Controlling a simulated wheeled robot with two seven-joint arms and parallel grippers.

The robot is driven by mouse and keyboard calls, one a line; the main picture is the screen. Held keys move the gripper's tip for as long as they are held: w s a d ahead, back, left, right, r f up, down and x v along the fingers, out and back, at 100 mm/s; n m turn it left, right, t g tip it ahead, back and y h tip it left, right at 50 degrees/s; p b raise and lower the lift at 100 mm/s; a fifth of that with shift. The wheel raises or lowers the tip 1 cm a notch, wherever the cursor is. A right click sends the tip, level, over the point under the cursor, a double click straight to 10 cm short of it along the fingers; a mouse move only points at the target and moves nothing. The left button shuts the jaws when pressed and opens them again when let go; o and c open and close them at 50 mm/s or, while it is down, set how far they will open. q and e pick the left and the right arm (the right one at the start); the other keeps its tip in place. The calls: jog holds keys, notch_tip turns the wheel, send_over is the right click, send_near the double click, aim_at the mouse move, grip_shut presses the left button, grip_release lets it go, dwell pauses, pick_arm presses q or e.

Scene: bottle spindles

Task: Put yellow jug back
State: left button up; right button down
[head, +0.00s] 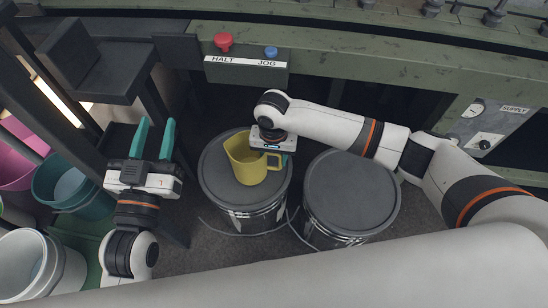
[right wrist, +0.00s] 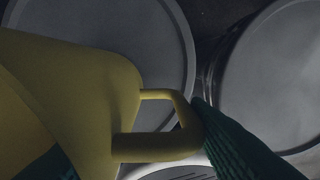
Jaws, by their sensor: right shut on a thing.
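The yellow jug (head: 248,162) is upright at the left drum (head: 212,187), over the middle of its grey lid. I cannot tell whether its base touches the lid. Its handle points right in the head view. My right gripper (head: 284,160) is at the handle side and shut on the jug; its fingers are mostly hidden in the head view. In the right wrist view the jug (right wrist: 85,95) fills the left, with its handle beside a green finger. My left gripper (head: 153,139) is open and empty, left of the drum.
A second grey-lidded drum (head: 350,190) stands to the right with a bare lid. A panel with HALT and JOG buttons (head: 246,68) is behind. White (head: 30,262), teal (head: 66,187) and pink buckets are at left. A dark step (head: 105,70) stands at upper left.

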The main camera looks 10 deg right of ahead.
jog(key=shift+f, duration=0.1)
dwell(0.3)
jog(key=c, duration=0.8)
grip_release()
jog(key=shift+f, duration=0.1)
